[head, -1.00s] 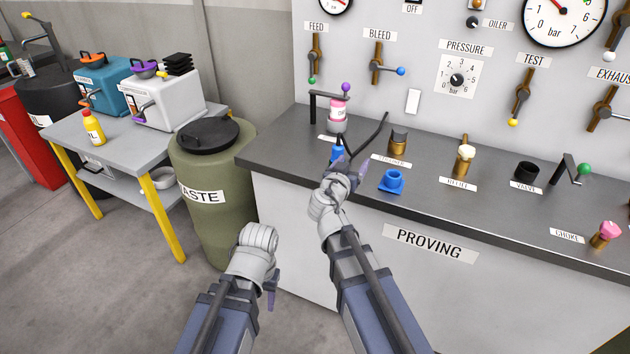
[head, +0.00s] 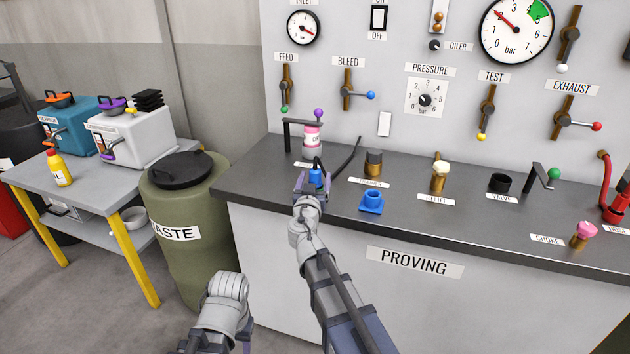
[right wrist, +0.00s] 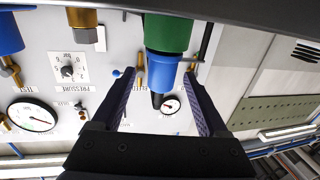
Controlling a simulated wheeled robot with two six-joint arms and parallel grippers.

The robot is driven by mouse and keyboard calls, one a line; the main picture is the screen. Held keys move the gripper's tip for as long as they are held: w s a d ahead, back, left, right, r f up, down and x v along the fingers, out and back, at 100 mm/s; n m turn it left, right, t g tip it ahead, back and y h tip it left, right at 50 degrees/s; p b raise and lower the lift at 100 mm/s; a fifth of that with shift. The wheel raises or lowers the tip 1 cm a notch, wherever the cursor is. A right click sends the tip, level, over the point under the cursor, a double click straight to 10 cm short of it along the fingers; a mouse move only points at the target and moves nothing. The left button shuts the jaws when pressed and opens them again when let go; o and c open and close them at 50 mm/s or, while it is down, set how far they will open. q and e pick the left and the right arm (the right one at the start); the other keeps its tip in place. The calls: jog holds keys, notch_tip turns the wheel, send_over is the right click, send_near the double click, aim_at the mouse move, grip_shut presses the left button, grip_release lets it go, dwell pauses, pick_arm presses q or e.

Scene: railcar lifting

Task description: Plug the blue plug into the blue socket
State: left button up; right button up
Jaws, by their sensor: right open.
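The blue plug (head: 316,176) stands upright on the dark bench top, with a black cable rising from it. My right gripper (head: 312,185) is in front of it with its fingers open. In the right wrist view, which looks upside down, the plug (right wrist: 162,70) lies between the spread fingers (right wrist: 158,100), with a green part above it in the picture; I cannot tell whether the fingers touch it. The blue socket (head: 371,200) sits to the right of the plug, near the bench's front edge. My left gripper (head: 232,335) is low in front of the bench, its fingers mostly hidden.
A pink-banded bottle (head: 311,139) and a purple-knobbed lever (head: 318,114) stand just behind the plug. A brass strainer fitting (head: 373,163) stands behind the socket. The green waste drum (head: 185,230) is left of the bench (head: 270,165).

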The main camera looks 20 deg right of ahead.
aim_at(317, 169)
jog(key=x, duration=0.5)
jog(key=shift+w+r, duration=0.15)
grip_shut()
dwell(0.5)
